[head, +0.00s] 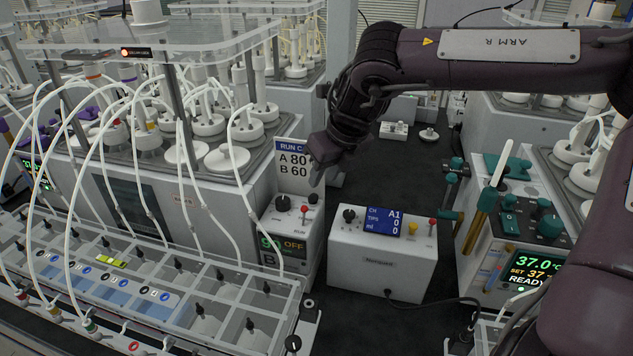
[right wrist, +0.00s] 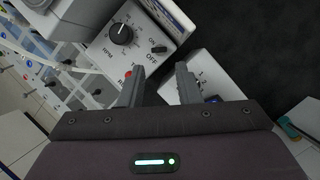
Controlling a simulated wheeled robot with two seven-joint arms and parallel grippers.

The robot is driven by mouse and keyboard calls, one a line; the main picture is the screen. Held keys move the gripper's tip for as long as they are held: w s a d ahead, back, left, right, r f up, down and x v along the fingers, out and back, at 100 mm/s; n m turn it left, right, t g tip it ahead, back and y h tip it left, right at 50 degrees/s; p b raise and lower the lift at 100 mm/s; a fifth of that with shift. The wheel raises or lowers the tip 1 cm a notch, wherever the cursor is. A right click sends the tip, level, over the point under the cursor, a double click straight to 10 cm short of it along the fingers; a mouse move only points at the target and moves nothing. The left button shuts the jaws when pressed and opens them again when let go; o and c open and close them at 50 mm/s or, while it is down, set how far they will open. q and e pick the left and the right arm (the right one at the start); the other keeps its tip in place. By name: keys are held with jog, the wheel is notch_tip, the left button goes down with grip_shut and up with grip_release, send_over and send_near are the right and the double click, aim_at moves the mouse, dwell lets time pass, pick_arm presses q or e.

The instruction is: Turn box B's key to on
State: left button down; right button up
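My right gripper (head: 320,178) is above box B. In the right wrist view its fingers (right wrist: 158,70) are apart with nothing between them, and the key lies beyond their tips. My left gripper is not in view.
A white box with a blue screen (head: 384,222) stands right of box B. A sign (head: 293,165) reading A 80, B 60 stands behind box B. Reactors with tubes (head: 185,150) crowd the left, and a 37.0 unit (head: 525,265) stands right. Dark bench is free behind the blue-screen box.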

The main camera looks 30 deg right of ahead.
aim_at(314, 196)
jog(key=p+x, duration=0.1)
jog(key=x, duration=0.4)
jog(key=shift+f, duration=0.3)
jog(key=shift+w+f, duration=0.15)
jog(key=shift+f, duration=0.2)
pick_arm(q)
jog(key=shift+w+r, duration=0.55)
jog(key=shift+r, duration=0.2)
pick_arm(e)
jog(key=shift+a, duration=0.1)
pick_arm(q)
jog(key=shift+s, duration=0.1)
pick_arm(e)
grip_shut()
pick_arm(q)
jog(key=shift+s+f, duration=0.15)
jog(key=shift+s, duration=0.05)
